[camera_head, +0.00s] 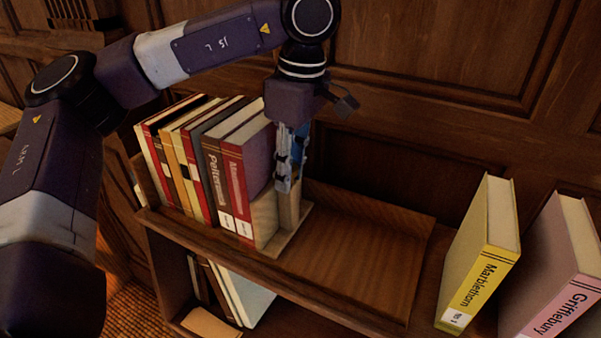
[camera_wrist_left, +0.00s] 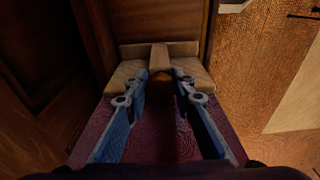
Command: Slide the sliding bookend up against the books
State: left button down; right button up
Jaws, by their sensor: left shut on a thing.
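The sliding bookend (camera_head: 265,217) is pale wood, with an upright block, a rib and a flat base. It stands upright on the shelf tray at the right end of the book row. The books (camera_head: 200,165) stand in a row to its left; the nearest is the red one (camera_head: 234,190). The block looks right beside that book, but I cannot tell whether they touch. My left gripper (camera_head: 289,178) points down and is shut on the bookend's rib. In the left wrist view its blue fingers (camera_wrist_left: 160,80) lie either side of the rib (camera_wrist_left: 160,57). My right gripper is not in view.
The wooden tray (camera_head: 365,262) is bare to the right of the bookend. A yellow book (camera_head: 485,255) and a pink book (camera_head: 555,270) stand farther right. A panelled wall (camera_head: 430,60) rises behind. More books (camera_head: 235,290) are on the lower shelf.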

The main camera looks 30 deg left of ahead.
aim_at(274, 176)
pick_arm(q)
jog(key=shift+a+r, duration=0.1)
jog(key=shift+a, duration=0.15)
jog(key=shift+a, duration=1.1)
jog(key=c, duration=1.6)
grip_release()
jog(key=shift+a, duration=0.15)
jog(key=r+p, duration=0.3)
jog(key=d+r+p, duration=0.1)
jog(key=r+p, duration=0.5)
jog(key=r, duration=0.1)
jog(key=shift+d, duration=0.25)
jog(key=shift+f, duration=0.15)
